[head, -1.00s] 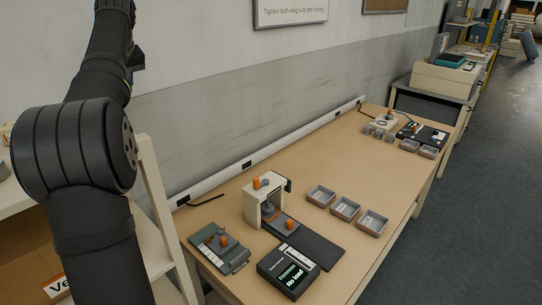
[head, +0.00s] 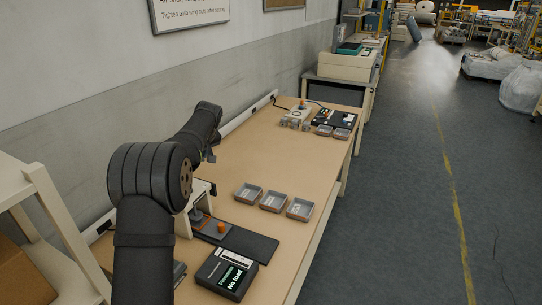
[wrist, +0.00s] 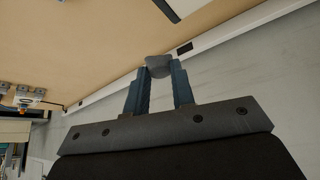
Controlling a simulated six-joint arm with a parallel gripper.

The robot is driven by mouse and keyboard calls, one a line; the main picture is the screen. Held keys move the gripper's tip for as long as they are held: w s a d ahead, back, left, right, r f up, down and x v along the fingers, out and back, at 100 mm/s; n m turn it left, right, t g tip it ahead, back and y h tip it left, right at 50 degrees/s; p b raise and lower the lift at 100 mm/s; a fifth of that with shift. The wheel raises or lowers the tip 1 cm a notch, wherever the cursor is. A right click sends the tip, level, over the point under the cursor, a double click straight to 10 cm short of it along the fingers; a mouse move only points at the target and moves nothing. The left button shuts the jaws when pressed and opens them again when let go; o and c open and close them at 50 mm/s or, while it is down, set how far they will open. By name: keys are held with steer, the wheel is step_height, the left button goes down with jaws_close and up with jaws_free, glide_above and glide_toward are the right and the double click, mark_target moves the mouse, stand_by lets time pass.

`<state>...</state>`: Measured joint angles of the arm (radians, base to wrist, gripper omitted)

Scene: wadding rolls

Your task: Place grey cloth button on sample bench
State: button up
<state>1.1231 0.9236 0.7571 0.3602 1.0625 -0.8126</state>
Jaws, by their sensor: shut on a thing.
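The grey cloth button (wrist: 158,66) is a small, dull grey, rounded piece between the fingertips of my gripper (wrist: 159,74) in the wrist view. My gripper is shut on it, and the fingers cover part of its sides. In the head view my gripper (head: 210,156) is small and partly hidden, above the left side of the bench. The sample bench (head: 285,150) is a long tan table along the wall. Its tan top (wrist: 60,40) also fills the upper left of the wrist view.
A press-like stand, partly behind my arm, and a black "No load" display (head: 227,273) are near. Farther back are a white device (head: 296,117) and a black board (head: 335,118). The bench middle is clear.

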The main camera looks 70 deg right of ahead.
steer(key=s+d+f+m+h, duration=0.1)
steer(key=s+d+f, duration=0.35)
steer(key=s, duration=0.25)
steer(key=s+d+f+m, duration=0.1)
steer(key=s+d+f, duration=0.2)
steer(key=s+f, duration=0.3)
glide_above(225, 194)
steer(key=s, duration=0.2)
steer(key=shift+g, duration=0.3)
steer(key=f, duration=0.4)
steer(key=a+f, duration=0.1)
steer(key=f, duration=0.1)
steer(key=shift+w+f, duration=0.25)
steer(key=shift+f, duration=2)
steer(key=shift+f, duration=0.1)
steer(key=o, duration=1)
steer(key=shift+c, duration=0.2)
steer(key=v, duration=1.2)
